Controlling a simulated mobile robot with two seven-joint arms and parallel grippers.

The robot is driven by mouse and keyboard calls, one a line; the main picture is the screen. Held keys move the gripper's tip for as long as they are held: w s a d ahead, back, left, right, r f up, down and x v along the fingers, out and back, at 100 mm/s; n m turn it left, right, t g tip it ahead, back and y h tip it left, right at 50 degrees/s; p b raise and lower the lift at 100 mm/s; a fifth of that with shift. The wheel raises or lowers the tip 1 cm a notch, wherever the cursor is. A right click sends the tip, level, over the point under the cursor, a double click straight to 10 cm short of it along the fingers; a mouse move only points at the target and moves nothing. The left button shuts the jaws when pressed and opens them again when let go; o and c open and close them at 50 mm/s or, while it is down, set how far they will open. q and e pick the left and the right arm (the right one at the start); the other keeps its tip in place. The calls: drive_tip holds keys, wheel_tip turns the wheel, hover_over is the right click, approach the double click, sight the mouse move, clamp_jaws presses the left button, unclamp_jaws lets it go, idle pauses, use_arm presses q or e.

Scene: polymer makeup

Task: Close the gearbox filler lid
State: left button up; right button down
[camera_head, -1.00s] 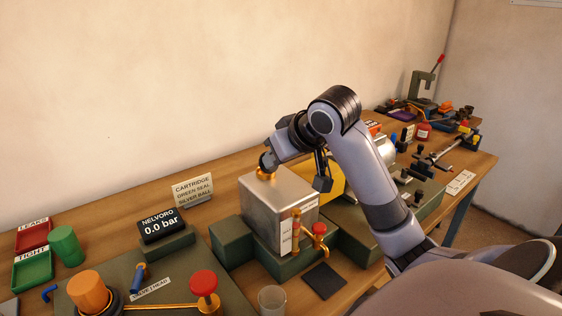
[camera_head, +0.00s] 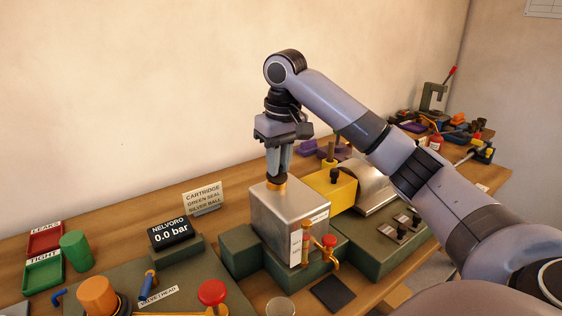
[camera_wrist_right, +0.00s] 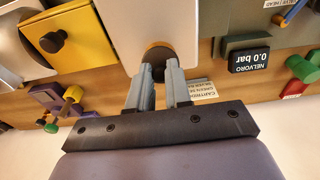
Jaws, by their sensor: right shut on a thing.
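The gearbox (camera_head: 285,218) is a silver metal box on a green base in the middle of the head view. On its top is a short gold filler neck (camera_head: 276,186). A small dark lid (camera_head: 277,179) sits at the neck, under my fingertips; I cannot tell whether it is fully seated. My right gripper (camera_head: 278,174) points straight down, shut on the lid. In the right wrist view the fingertips (camera_wrist_right: 160,74) meet the brown, dark-edged round lid (camera_wrist_right: 157,54) at the box's edge. My left gripper is not in view.
Red and gold valve fittings (camera_head: 329,241) stand at the box's front. A yellow block (camera_head: 335,190) is to its right. A gauge display (camera_head: 170,231) reading 0.0 bar and a cartridge sign (camera_head: 204,197) stand to the left.

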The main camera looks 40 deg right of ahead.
drive_tip(key=shift+w+f+g, duration=0.2)
drive_tip(key=shift+w+g, duration=0.1)
drive_tip(key=shift+g, duration=0.45)
drive_tip(key=shift+w+f+g, duration=0.15)
drive_tip(key=shift+w+g, duration=0.15)
drive_tip(key=shift+g, duration=0.45)
drive_tip(key=shift+w+f+g, duration=0.15)
drive_tip(key=shift+g, duration=0.25)
drive_tip(key=shift+f+g+y, duration=0.25)
drive_tip(key=shift+g+y, duration=0.05)
drive_tip(key=shift+g, duration=0.1)
drive_tip(key=c, duration=1.1)
unclamp_jaws()
drive_tip(key=shift+d, duration=0.1)
drive_tip(key=shift+o, duration=0.2)
drive_tip(key=shift+w+r, duration=0.1)
drive_tip(key=v, duration=0.7)
